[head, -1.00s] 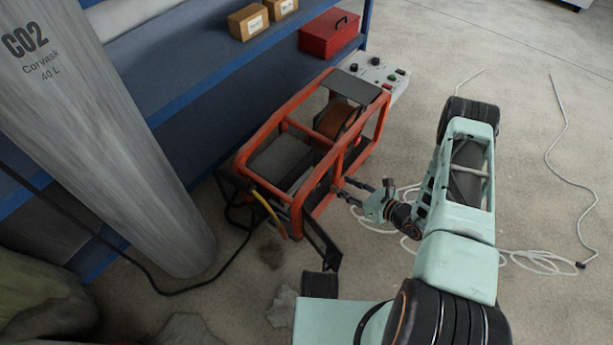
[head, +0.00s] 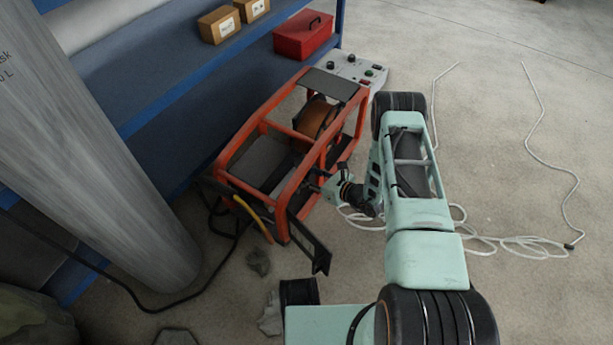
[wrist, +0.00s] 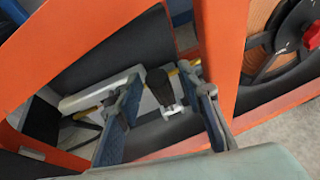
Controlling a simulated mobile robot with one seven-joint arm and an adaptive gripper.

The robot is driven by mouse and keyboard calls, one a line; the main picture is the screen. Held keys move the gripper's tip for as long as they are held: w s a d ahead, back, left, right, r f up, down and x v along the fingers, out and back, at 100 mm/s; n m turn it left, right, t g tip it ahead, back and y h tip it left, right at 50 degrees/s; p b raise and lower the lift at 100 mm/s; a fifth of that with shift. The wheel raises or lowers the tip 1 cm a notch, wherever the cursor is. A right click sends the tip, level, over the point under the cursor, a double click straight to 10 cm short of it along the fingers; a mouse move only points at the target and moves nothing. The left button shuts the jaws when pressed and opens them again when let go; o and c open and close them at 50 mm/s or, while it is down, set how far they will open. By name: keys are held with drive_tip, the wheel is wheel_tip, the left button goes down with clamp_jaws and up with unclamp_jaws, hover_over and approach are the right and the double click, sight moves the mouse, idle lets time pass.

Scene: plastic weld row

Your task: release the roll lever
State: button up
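The orange-framed wire feeder (head: 262,123) stands on the floor with a copper-coloured wire spool (head: 315,118) inside. In the wrist view the roll lever (wrist: 160,88), a black-handled lever with a light metal base, shows inside the orange frame (wrist: 221,50). My gripper (wrist: 165,95) is open, with one blue-padded finger on each side of the lever. Clear space shows between each finger and the black handle. In the head view my gripper (head: 315,180) reaches into the frame's near side, and its fingertips are mostly hidden there.
A grey gas cylinder (head: 115,150) stands at left beside blue shelving (head: 190,85). A grey control box (head: 352,68) sits behind the feeder. A red toolbox (head: 303,35) rests on the shelf. White cable (head: 510,243) lies on the floor at right.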

clamp_jaws()
